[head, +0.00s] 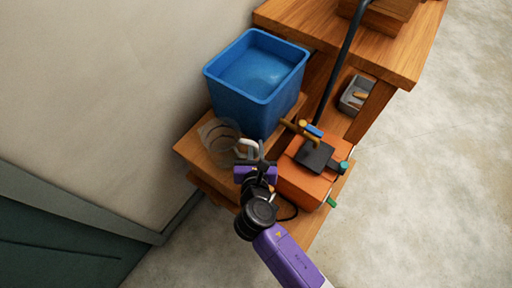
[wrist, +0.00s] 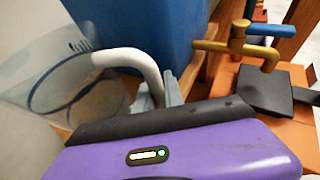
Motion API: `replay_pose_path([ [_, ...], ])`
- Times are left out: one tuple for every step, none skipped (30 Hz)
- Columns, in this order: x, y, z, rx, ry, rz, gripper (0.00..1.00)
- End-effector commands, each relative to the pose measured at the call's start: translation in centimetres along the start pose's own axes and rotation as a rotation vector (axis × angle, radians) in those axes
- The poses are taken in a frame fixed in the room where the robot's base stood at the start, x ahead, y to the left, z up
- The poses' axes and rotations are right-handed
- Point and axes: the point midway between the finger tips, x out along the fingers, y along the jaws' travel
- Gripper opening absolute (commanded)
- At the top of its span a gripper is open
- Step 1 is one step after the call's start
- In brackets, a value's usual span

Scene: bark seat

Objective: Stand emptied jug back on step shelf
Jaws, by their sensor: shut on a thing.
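The clear jug (head: 217,139) with a white handle (head: 247,147) is at the left end of the wooden step shelf (head: 190,150), just in front of the blue tub. It looks roughly upright and I see no water in it; I cannot tell whether its base touches the wood. My gripper (head: 252,157) is shut on the jug's handle. In the wrist view the jug (wrist: 70,95) is at the left and its handle (wrist: 135,62) curves down into the fingers (wrist: 158,96). The jug's far side and base are partly hidden.
A blue tub (head: 232,103) holding water stands behind the jug. A brass tap (head: 300,130) and an orange block (head: 305,182) with a dark plate (head: 314,156) are to the right. A grey tray (head: 354,100) sits in the bench. A wall is close on the left.

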Motion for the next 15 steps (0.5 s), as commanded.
replay_pose_path([
  [0.00,0.05,0.13,0.002,-0.002,0.001,0.00],
  [-0.02,0.05,0.17,0.002,-0.002,0.001,0.00],
  [-0.03,0.05,0.18,0.002,-0.002,0.001,0.00],
  [-0.03,0.04,0.18,0.002,-0.002,0.001,0.00],
  [-0.03,0.04,0.18,0.002,-0.002,0.001,0.00],
  [-0.02,0.04,0.16,0.002,-0.002,0.000,0.00],
  [0.00,0.03,0.11,0.002,-0.001,0.000,0.00],
  [0.03,0.03,0.03,0.002,-0.001,0.000,0.00],
  [0.08,0.02,-0.09,0.002,-0.001,0.000,0.00],
  [0.12,0.02,-0.17,0.003,-0.001,0.000,0.00],
  [0.08,0.02,-0.13,0.002,-0.001,0.000,0.19],
  [0.07,0.02,-0.11,0.002,-0.001,0.000,0.27],
  [0.07,0.02,-0.11,0.002,-0.001,0.000,0.32],
  [0.07,0.02,-0.11,0.002,-0.001,0.000,0.35],
  [0.07,0.02,-0.11,0.002,-0.001,0.000,0.35],
])
